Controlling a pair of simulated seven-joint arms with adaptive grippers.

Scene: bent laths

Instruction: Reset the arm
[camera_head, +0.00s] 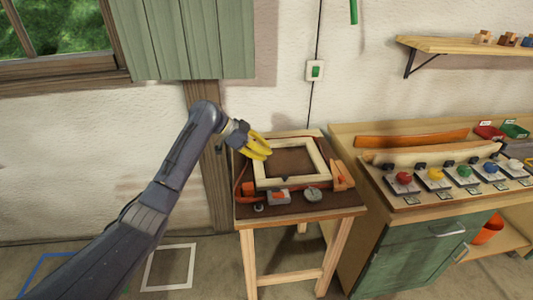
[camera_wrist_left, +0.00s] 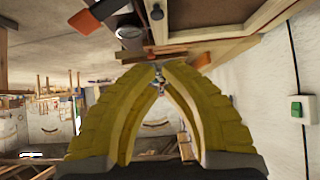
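My left arm comes in from the lower left in the head view. Its left gripper (camera_head: 269,156) hangs by the upper left corner of the wooden frame (camera_head: 325,165) on the small table. In the left wrist view its two yellow fingers (camera_wrist_left: 160,68) curve inward and come together near the tips. Nothing shows held between them. From these views I cannot tell whether the fingers touch the frame. My right arm and right gripper are not in view.
The small wooden table (camera_head: 300,215) also bears a round grey item (camera_head: 313,194) and orange-handled clamps. To the right, a green workbench (camera_head: 420,250) carries a row of coloured buttons (camera_head: 464,171) and a curved orange lath (camera_head: 410,139). Floor markings (camera_head: 170,267) lie at lower left.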

